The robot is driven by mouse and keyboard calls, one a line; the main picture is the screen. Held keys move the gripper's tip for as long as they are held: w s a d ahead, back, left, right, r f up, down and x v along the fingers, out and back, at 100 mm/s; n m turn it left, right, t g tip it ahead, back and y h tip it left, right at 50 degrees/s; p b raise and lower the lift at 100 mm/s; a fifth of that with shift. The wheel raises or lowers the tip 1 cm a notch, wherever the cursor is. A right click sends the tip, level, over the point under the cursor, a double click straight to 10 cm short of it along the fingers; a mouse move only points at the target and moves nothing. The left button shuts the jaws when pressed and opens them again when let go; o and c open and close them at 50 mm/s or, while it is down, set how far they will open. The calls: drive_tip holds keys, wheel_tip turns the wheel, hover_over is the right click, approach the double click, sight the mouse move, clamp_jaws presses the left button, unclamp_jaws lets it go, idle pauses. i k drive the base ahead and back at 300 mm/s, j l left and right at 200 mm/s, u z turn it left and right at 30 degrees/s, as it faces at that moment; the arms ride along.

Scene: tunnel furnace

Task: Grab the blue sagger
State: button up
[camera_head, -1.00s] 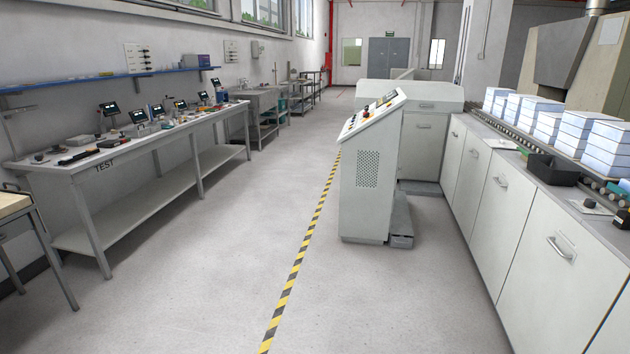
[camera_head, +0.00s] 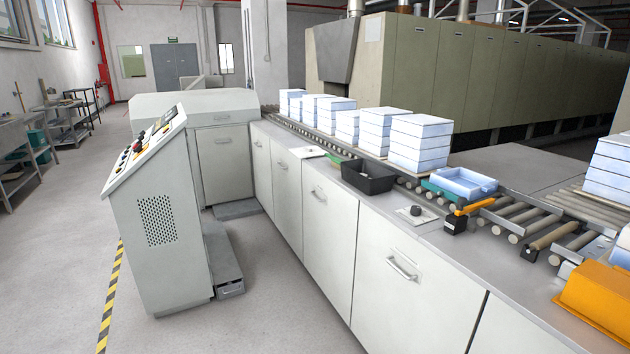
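A single light blue, open, shallow tray (camera_head: 463,183), which looks like a blue sagger, sits at the roller conveyor on the right, with a teal piece (camera_head: 437,190) showing at its left edge. Pale blue-white stacked saggers (camera_head: 420,145) stand in several stacks along the conveyor behind it. Another stack (camera_head: 612,165) is cut off at the right edge. I cannot tell from the view which of these the task means. My gripper is not in view.
A long white cabinet row (camera_head: 385,262) stands in front of the conveyor (camera_head: 515,222). On its top are a black bin (camera_head: 368,178) and an orange box (camera_head: 598,300). A control console (camera_head: 160,215) stands left of centre. Free floor (camera_head: 60,250) lies at the left.

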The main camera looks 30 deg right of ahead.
sight(462, 182)
drive_tip(key=i+z, duration=0.1)
drive_tip(key=i, duration=0.6)
drive_tip(key=i+j+z, duration=0.1)
drive_tip(key=i, duration=0.6)
drive_tip(key=j, duration=0.05)
